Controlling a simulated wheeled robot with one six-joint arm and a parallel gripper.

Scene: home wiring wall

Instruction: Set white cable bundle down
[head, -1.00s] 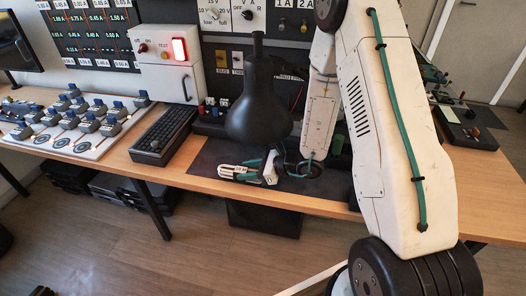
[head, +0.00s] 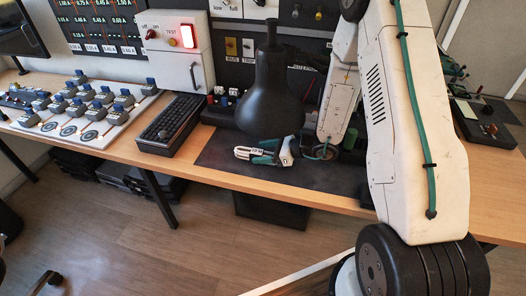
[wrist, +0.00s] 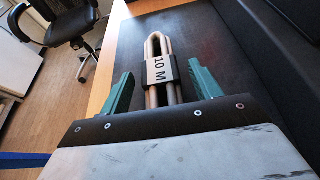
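The white cable bundle (wrist: 159,53) is a looped pale cable with a dark band and a white label reading "10 M". In the wrist view it lies between the two teal fingers of my gripper (wrist: 161,88), with a visible gap on each side. The bundle also shows in the head view (head: 243,153), low over or on the dark mat (head: 222,160) on the wooden bench. Whether it fully rests on the mat is hard to tell. My gripper (head: 262,152) is open around its near part, which the gripper body partly hides.
A dark bulb-shaped thing (head: 270,95) stands behind my gripper. A black keyboard (head: 170,124) and a board of blue-topped parts (head: 82,112) are to the left. The bench's front edge (head: 300,196) is close. Bare mat surrounds the bundle in the wrist view.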

